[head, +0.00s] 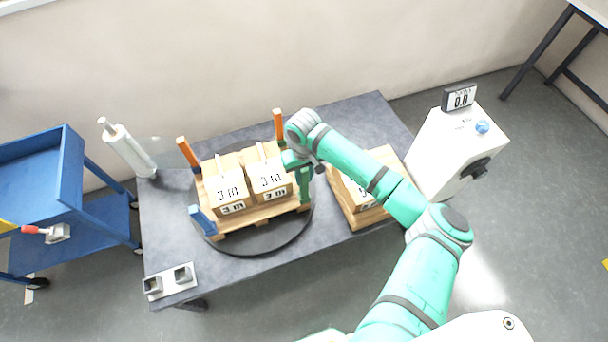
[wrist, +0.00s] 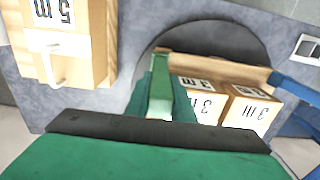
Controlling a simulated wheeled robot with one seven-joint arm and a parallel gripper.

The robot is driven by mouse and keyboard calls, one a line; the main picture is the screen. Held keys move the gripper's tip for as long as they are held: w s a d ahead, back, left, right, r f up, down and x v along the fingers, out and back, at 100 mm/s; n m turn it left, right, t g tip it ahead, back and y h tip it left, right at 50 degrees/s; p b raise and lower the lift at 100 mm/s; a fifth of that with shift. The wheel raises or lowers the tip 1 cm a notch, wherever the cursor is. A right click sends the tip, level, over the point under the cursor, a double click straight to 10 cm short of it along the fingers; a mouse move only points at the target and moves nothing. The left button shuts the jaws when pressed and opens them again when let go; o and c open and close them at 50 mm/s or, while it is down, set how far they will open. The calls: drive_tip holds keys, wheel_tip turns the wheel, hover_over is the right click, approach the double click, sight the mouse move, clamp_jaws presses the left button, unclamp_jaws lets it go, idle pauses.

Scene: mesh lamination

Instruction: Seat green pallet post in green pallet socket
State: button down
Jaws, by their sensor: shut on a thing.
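My gripper (head: 298,160) is at the right side of the wooden pallet (head: 262,216) on the round turntable. It is shut on the green pallet post (head: 305,188), which stands roughly upright at the pallet's front right corner. In the wrist view the post (wrist: 160,88) shows between the two green fingers. The green socket is hidden at the post's lower end, so I cannot tell whether the post is in it or just above it.
Orange posts (head: 187,152) stand at the pallet's back corners, a blue post (head: 202,220) at front left. Boxes (head: 229,190) fill the pallet. A film roll (head: 130,148) stands at back left.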

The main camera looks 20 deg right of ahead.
drive_tip(key=shift+f, duration=1.25)
drive_tip(key=c, duration=1.5)
unclamp_jaws()
drive_tip(key=shift+o, duration=0.2)
wheel_tip(320, 180, up, 11)
drive_tip(key=shift+f, duration=0.1)
